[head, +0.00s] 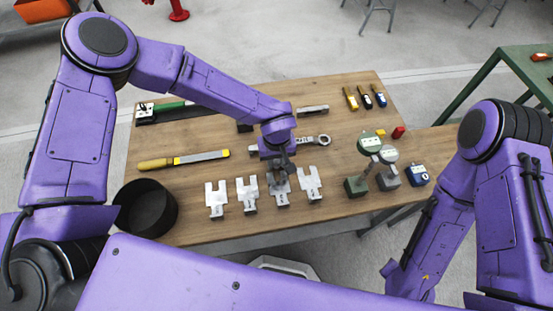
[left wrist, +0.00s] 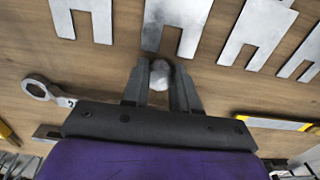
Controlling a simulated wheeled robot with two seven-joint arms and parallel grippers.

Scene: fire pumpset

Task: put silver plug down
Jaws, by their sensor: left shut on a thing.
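My left gripper (head: 279,174) is low over the table, at the far end of the third fork-shaped metal plate (head: 281,199). In the left wrist view its two fingers (left wrist: 161,88) are shut on the silver plug (left wrist: 160,74), which shows as a rounded grey end between them. The plug is beside the slotted plate (left wrist: 176,18) there. I cannot tell whether the plug touches the table. In the head view the plug is mostly hidden by the gripper. My right arm is at the right; its gripper is not in view.
Other fork-shaped plates (head: 216,199) lie in a row on the wooden table (head: 330,230). A wrench (head: 310,141) lies behind the gripper and a file (head: 190,158) to its left. A black bowl (head: 145,207) stands front left. Dial gauges (head: 371,143) stand at right.

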